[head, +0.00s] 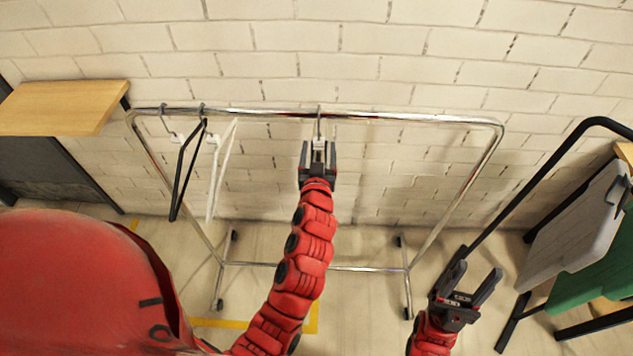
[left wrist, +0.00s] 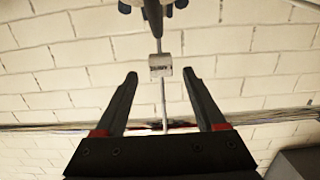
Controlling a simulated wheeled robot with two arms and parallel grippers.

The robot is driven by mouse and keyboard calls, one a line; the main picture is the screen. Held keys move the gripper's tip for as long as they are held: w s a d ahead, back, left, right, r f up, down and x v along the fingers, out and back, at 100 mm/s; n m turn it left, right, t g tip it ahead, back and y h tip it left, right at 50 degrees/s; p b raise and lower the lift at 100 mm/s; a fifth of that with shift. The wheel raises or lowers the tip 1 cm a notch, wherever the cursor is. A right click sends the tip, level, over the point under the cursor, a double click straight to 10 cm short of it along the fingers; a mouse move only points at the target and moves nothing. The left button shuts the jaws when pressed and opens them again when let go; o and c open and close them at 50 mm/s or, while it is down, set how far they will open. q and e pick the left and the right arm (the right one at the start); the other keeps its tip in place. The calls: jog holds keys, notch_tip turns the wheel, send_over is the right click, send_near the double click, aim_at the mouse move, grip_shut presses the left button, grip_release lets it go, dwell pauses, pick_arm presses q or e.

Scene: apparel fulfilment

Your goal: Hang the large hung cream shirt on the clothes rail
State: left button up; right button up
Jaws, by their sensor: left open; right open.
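The chrome clothes rail (head: 420,118) stands against the brick wall; its bar also crosses the left wrist view (left wrist: 40,126). A metal hanger hook (head: 319,122) is at the middle of the bar. In the left wrist view the hook's stem carries a pale block (left wrist: 160,66) between my left fingers, with a dark hanger part (left wrist: 152,14) beyond. My left gripper (head: 318,148) is open around that stem, just below the bar. My arm hides what is below; no cream shirt can be made out. My right gripper (head: 478,266) is open and empty at lower right.
A black hanger (head: 184,170) and a white hanger (head: 217,170) hang near the rail's left end. The bar right of the middle is clear. A wooden shelf (head: 65,105) is at left; a black rack with grey (head: 570,235) and green (head: 595,265) pieces is at right.

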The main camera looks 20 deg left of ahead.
pick_arm(q)
jog(key=b+v, duration=0.2)
jog(key=v, duration=0.2)
jog(key=b+v, duration=0.1)
jog(key=v, duration=0.4)
jog(key=shift+s+d+f+b, duration=0.2)
jog(key=shift+s+b, duration=0.05)
jog(key=shift+b, duration=0.1)
jog(key=p+v, duration=0.4)
jog(key=v, duration=0.1)
jog(key=shift+s+r, duration=0.25)
jog(key=shift+r, duration=0.05)
